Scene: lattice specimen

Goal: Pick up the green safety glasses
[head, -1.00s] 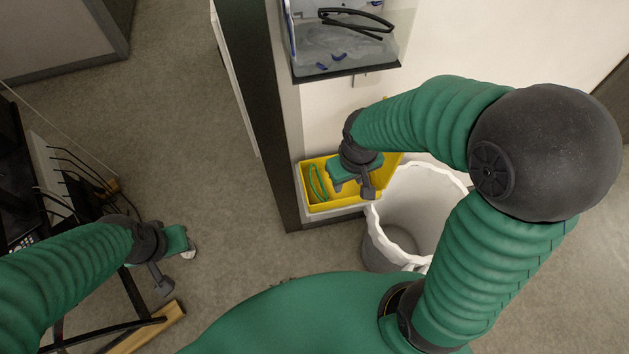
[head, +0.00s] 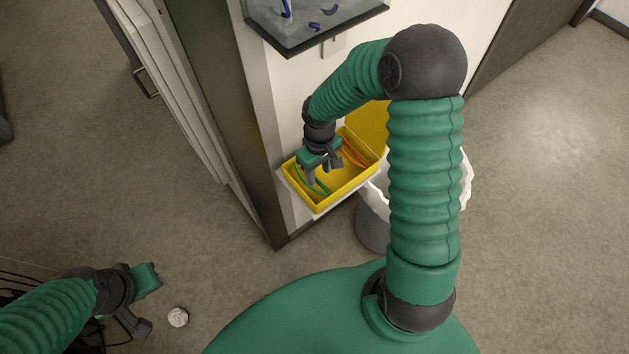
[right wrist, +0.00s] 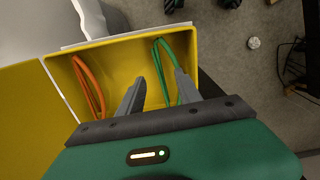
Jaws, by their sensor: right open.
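The green safety glasses (head: 312,181) lie in the left part of a yellow bin (head: 327,207). In the right wrist view the green glasses (right wrist: 161,72) show as thin green loops near the bin's right wall. My right gripper (head: 323,172) is over the bin, open and empty, pointing down at the glasses. In the right wrist view its fingers (right wrist: 161,84) have part of the glasses between them, and the right finger covers another part. Contact cannot be told. My left gripper (head: 147,300) is low at the left, away from the bin; its jaw opening is unclear.
Orange glasses (head: 354,154) lie in the same bin, to the right. A white-lined waste bin (head: 372,222) stands beside it. A clear-sided tank (head: 318,30) hangs above. A dark post (head: 262,165) stands left of the bin. A crumpled white ball (head: 178,317) lies on the floor.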

